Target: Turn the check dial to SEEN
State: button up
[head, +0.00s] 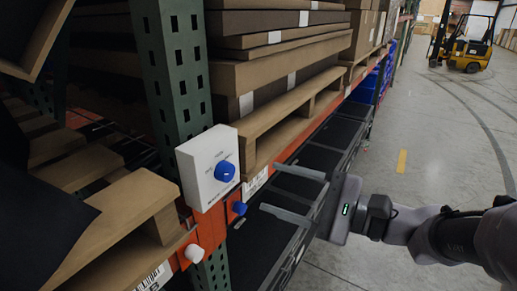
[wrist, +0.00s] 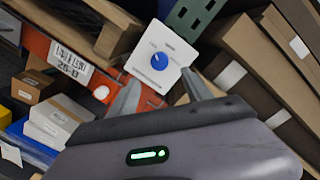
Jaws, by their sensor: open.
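The check dial is a blue knob (head: 225,171) on the face of a white box (head: 203,182) fixed to the orange beam by the green rack post. The labels around the knob are too small to read. In the wrist view the blue knob (wrist: 159,61) sits on the white box (wrist: 176,48), beyond and between my fingertips. My gripper (head: 282,191) is open and empty, to the right of the dial and apart from it in the head view. In the wrist view my gripper (wrist: 160,90) has its two fingers spread.
A second blue knob (head: 239,208) and a white knob (head: 194,253) sit on the orange beam below the box. Stacked cartons on a pallet (head: 290,120) stand behind. Dark totes (head: 262,240) lie underneath.

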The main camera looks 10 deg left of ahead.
aim_at(231, 174)
jog(key=p+x, duration=0.2)
jog(key=x, duration=0.7)
jog(key=shift+w+a+p, duration=0.1)
jog(key=shift+a+p, duration=0.15)
jog(key=shift+p, duration=0.1)
grip_shut()
